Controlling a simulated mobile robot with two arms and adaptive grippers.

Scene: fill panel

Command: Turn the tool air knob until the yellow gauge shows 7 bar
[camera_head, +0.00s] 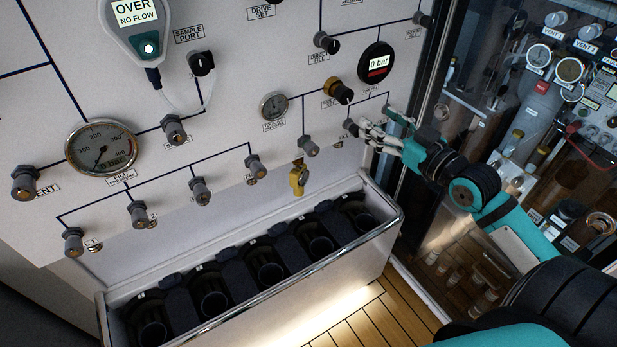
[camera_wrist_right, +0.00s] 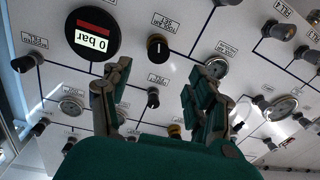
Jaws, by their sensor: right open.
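My right gripper (camera_head: 375,118) is open and empty at the panel's right side, below the digital gauge. In the right wrist view the spread fingers of the right gripper (camera_wrist_right: 155,82) point at the panel. A black knob with a white mark and brass base (camera_wrist_right: 157,47) lies beyond the fingertips, apart from them; in the head view this brass-based knob (camera_head: 340,91) is up and left of the gripper. The round black digital gauge (camera_head: 376,63) has a red band and reads 0 bar, also in the wrist view (camera_wrist_right: 92,36). No clearly yellow gauge shows.
A small dial (camera_head: 274,105) and several grey knobs sit on the white panel. A large dial (camera_head: 101,147) is at left. A brass valve (camera_head: 298,178) hangs above a metal trough (camera_head: 290,292). A glass-fronted cabinet (camera_head: 445,125) stands close on the right.

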